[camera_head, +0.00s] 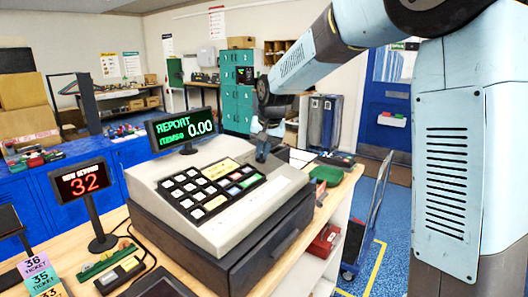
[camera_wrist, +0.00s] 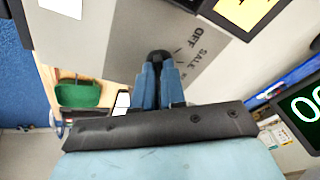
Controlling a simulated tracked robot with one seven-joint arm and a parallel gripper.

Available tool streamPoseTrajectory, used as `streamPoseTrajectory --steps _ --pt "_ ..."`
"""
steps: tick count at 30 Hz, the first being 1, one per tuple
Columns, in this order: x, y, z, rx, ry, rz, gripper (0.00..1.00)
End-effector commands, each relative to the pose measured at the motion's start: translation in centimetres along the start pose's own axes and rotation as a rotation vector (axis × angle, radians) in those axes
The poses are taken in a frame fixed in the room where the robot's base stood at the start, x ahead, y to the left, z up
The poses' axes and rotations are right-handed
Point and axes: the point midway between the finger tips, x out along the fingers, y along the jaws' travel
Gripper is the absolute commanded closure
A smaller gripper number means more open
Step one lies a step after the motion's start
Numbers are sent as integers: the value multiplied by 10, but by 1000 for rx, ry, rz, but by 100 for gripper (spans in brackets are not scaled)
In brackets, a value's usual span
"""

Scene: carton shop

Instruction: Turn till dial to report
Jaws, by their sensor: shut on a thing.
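The till (camera_head: 232,190) stands on the wooden counter, with a keypad on its sloped top. Its green display (camera_head: 184,129) reads REPORT, with ITEMS 0 and 0.00 below. My gripper (camera_head: 264,140) reaches down to the rear right of the till's top. In the wrist view, my gripper (camera_wrist: 158,72) is shut on a small black dial (camera_wrist: 158,55) on a grey plate (camera_wrist: 120,40). The labels OFF and SALE show on the plate to the right of the dial. My fingers hide part of the dial and any other labels.
A red "32" sign (camera_head: 81,181) on a stand and ticket cards (camera_head: 37,272) are left of the till. A green item (camera_head: 326,174) lies to its right. A hand truck (camera_head: 369,222) stands on the blue floor at right.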

Motion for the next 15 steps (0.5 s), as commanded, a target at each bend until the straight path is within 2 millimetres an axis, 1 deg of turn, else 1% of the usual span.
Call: streamPoseTrajectory --steps 1,6,15 --pt "6 1 5 19 -15 8 100" --pt "6 1 5 69 -15 19 100" --pt "6 1 5 94 -16 24 100"
